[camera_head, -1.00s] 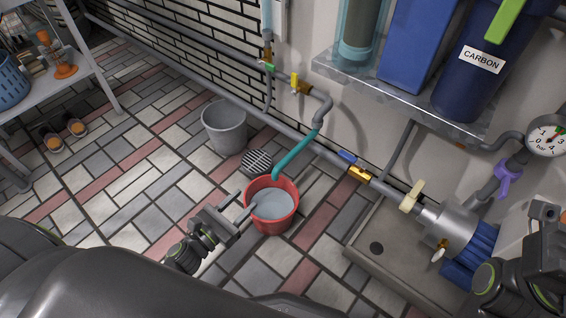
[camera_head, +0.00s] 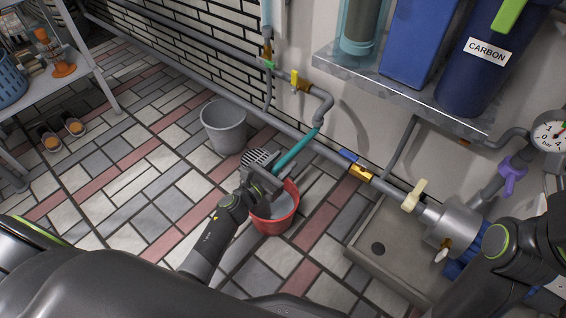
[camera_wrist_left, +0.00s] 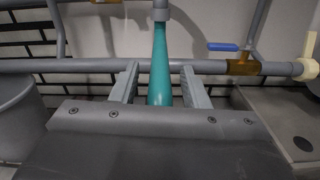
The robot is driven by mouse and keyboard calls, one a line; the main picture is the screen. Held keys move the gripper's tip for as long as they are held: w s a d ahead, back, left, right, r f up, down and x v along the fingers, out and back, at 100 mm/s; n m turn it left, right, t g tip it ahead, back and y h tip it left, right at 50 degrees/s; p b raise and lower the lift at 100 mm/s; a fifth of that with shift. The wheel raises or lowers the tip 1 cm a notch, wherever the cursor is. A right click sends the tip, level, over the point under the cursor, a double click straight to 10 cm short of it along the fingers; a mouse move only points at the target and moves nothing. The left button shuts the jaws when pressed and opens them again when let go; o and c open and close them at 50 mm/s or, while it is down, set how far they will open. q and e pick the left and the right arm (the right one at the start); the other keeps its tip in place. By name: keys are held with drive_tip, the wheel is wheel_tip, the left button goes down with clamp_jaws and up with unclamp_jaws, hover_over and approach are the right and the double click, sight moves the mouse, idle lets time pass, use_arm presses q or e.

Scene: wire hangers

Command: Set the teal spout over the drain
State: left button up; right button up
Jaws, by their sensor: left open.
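The teal spout (camera_head: 296,152) hangs from the grey pipe elbow at the wall and slants down toward the red bucket (camera_head: 283,224), which holds water. In the left wrist view the spout (camera_wrist_left: 160,60) stands between the two fingers of my left gripper (camera_wrist_left: 160,80), with a gap on each side. In the head view my left gripper (camera_head: 277,177) is above the bucket, at the spout's lower end, which it hides.
A wall pipe with a blue-handled valve (camera_head: 348,156) runs behind the spout. A shallow grey basin (camera_head: 365,268) is at right.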

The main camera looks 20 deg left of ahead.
use_arm(q)
drive_tip(key=shift+w+d, duration=0.15)
drive_tip(key=shift+w, duration=0.25)
clamp_jaws()
